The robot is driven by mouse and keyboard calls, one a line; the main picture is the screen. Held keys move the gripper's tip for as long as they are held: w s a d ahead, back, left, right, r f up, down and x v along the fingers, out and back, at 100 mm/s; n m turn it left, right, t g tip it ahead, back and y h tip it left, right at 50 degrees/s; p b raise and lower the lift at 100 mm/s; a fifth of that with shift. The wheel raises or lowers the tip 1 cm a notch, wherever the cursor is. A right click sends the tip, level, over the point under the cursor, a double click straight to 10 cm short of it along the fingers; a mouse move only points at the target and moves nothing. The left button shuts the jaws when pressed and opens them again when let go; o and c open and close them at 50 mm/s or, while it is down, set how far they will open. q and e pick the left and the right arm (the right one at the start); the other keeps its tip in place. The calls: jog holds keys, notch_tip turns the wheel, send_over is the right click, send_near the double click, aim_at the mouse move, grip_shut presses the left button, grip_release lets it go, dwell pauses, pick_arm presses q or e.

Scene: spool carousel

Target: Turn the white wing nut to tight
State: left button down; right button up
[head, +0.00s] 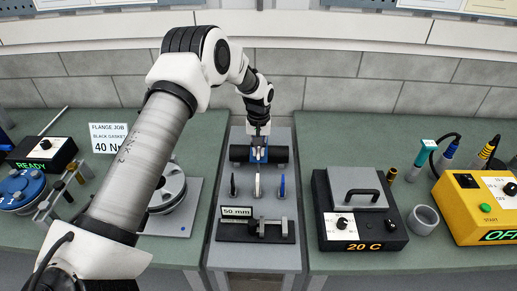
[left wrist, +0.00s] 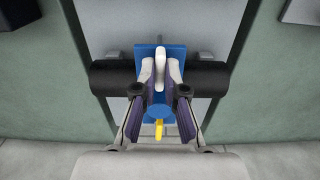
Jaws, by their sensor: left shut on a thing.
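The white wing nut (left wrist: 160,64) shows in the left wrist view between my fingertips, in front of a blue plate (left wrist: 177,50). My left gripper (left wrist: 160,78) is shut on it, one dark-padded finger on each side. In the head view my left gripper (head: 259,146) reaches down to the blue plate (head: 261,158) on a black horizontal cylinder (head: 240,153); the wing nut is hard to make out there. A blue round part (left wrist: 160,111) with a yellow pointer (left wrist: 158,130) lies below the nut in the left wrist view. My right gripper is not in view.
In the head view, thin upright discs and a "50 mm" sign (head: 237,212) stand in front on the grey board (head: 225,255). A black "20 C" box (head: 357,208) stands to the right. A flanged wheel (head: 172,190) is to the left, partly behind my arm.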

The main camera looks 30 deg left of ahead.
pick_arm(q)
jog(key=m+b, duration=0.1)
jog(key=m, duration=0.3)
jog(key=shift+f, duration=0.2)
jog(key=m+b, duration=0.1)
jog(key=m, duration=0.3)
jog(key=shift+s+m, duration=0.1)
jog(key=shift+m, duration=0.3)
jog(key=m+b, duration=0.1)
jog(key=m, duration=0.3)
jog(key=shift+m, duration=0.3)
jog(key=m, duration=0.4)
jog(key=shift+f+b, duration=0.1)
jog(key=shift+b, duration=0.3)
jog(key=c, duration=1.2)
grip_release()
jog(key=shift+c, duration=0.2)
jog(key=shift+m, duration=0.3)
jog(key=shift+w, duration=0.2)
